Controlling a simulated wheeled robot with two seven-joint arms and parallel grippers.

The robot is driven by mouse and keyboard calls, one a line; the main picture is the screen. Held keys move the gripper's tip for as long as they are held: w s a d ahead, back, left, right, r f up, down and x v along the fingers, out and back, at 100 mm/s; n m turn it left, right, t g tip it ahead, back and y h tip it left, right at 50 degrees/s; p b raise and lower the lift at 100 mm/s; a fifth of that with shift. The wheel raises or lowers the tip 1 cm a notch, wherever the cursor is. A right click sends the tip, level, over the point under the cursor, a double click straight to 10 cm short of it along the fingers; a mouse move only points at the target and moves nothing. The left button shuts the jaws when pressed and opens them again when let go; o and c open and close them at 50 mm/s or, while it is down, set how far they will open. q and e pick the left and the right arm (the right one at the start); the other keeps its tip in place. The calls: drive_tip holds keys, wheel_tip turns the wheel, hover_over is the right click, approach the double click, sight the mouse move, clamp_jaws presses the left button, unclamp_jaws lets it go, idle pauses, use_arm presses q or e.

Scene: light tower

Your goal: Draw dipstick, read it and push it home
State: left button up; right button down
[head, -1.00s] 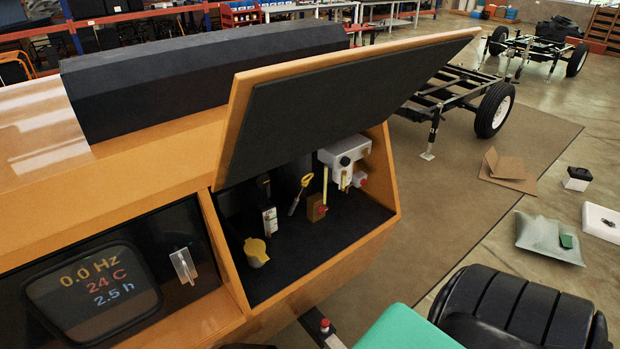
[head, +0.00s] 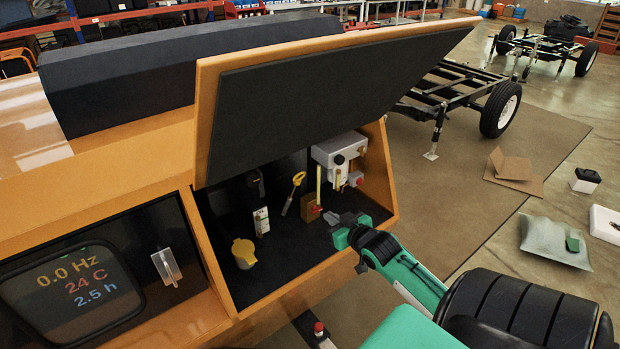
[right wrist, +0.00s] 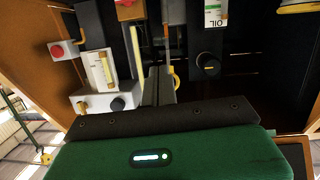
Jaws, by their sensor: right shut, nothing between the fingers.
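The dipstick (head: 298,180) has a yellow loop handle and stands tilted inside the open orange compartment (head: 388,205), left of a brown block. Its yellow loop also shows in the right wrist view (right wrist: 175,80), close beside the fingers. A white OIL label (head: 262,220) stands left of the dipstick; it reads upside down in the right wrist view (right wrist: 215,14). My right gripper (head: 334,218) is shut and empty at the compartment's front right, right of the dipstick and apart from it. Its shut fingers (right wrist: 158,82) point into the compartment. My left gripper is out of view.
A raised lid (head: 320,95) overhangs the compartment. Inside stand a yellow cap (head: 243,252), a brown block (head: 310,209) with a red knob and pale upright rod, and a white unit (head: 340,150). A display panel (head: 75,285) is at left. The compartment's front floor is clear.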

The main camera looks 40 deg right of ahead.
sight(294, 189)
wheel_tip(294, 189, up, 13)
drive_tip(key=t, duration=0.3)
drive_tip(key=w+f+p, duration=0.4)
drive_tip(key=w, duration=0.7)
drive_tip(key=shift+d+n+y, duration=0.3)
drive_tip(key=shift+d+y, duration=0.1)
drive_tip(key=shift+d, duration=0.05)
drive_tip(key=w+f+b, duration=0.1)
drive_tip(key=f+b, duration=0.1)
drive_tip(key=f, duration=0.1)
drive_tip(key=w+f+b, duration=0.2)
drive_tip(key=f, duration=0.1)
drive_tip(key=w+f+b, duration=0.1)
drive_tip(key=f+b, duration=0.2)
drive_tip(key=f, duration=0.1)
drive_tip(key=shift+w+d, duration=0.25)
drive_tip(key=shift+w, duration=0.1)
